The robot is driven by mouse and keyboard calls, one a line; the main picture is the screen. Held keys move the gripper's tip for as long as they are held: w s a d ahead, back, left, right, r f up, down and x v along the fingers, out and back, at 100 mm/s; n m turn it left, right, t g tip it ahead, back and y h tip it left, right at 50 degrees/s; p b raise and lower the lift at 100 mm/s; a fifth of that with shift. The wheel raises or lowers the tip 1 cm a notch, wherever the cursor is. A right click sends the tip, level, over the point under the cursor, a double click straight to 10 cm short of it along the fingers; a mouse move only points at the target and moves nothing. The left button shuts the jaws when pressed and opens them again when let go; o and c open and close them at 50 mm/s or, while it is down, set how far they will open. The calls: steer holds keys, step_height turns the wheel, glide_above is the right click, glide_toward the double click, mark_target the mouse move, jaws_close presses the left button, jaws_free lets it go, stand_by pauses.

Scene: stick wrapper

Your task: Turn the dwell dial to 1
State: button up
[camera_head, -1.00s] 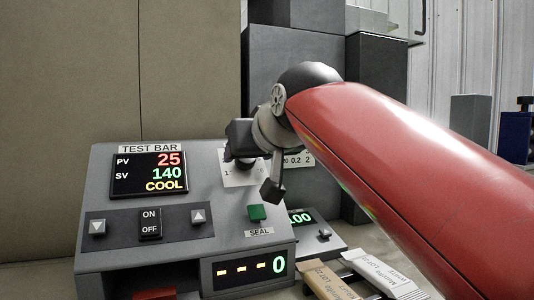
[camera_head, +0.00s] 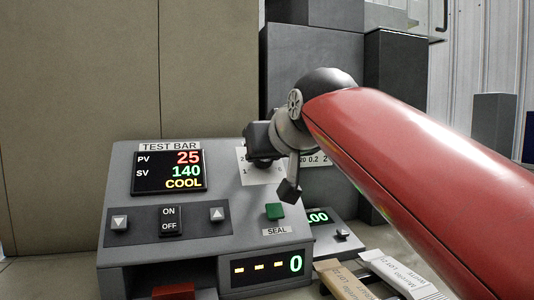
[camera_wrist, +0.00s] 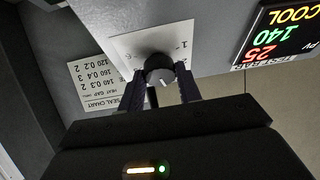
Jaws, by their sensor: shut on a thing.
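The dwell dial (camera_wrist: 159,70) is a dark round knob on a white number plate (camera_wrist: 128,46) on the sealer's panel. A white mark on the knob points toward my gripper's palm in the wrist view. My gripper (camera_wrist: 162,84) is shut on the dial, one finger on each side. In the head view my gripper (camera_head: 262,157) covers the dial, with part of the plate (camera_head: 244,167) showing beside it.
The sealer's screen (camera_head: 169,172) reads PV 25, SV 140, COOL. Below are the arrow buttons and ON/OFF switch (camera_head: 169,220), a green SEAL button (camera_head: 275,211) and a counter (camera_head: 266,267) showing 0. A seal chart (camera_wrist: 97,85) is beside the dial plate. Wrapped sticks (camera_head: 398,275) lie at lower right.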

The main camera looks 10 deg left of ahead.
steer(key=n, duration=0.2)
steer(key=n+g+y, duration=0.1)
steer(key=n, duration=0.2)
steer(key=shift+w+d+g, duration=0.1)
steer(key=shift+w+g, duration=0.05)
steer(key=shift+g, duration=0.15)
steer(key=n+g+p, duration=0.1)
steer(key=n, duration=0.2)
steer(key=n+g+y, duration=0.1)
steer(key=n, duration=0.2)
steer(key=shift+w+r+p, duration=0.1)
steer(key=shift+r+p, duration=0.1)
steer(key=shift+p, duration=0.2)
steer(key=n+g, duration=0.2)
steer(key=n, duration=0.3)
steer(key=shift+w, duration=0.1)
steer(key=n, duration=0.2)
steer(key=n+g+h, duration=0.1)
steer(key=n, duration=0.2)
steer(key=shift+r+g, duration=0.15)
steer(key=shift+g, duration=0.15)
steer(key=shift+n+h, duration=0.3)
steer(key=shift+n, duration=0.1)
steer(key=shift+f, duration=0.2)
steer(key=o, duration=1)
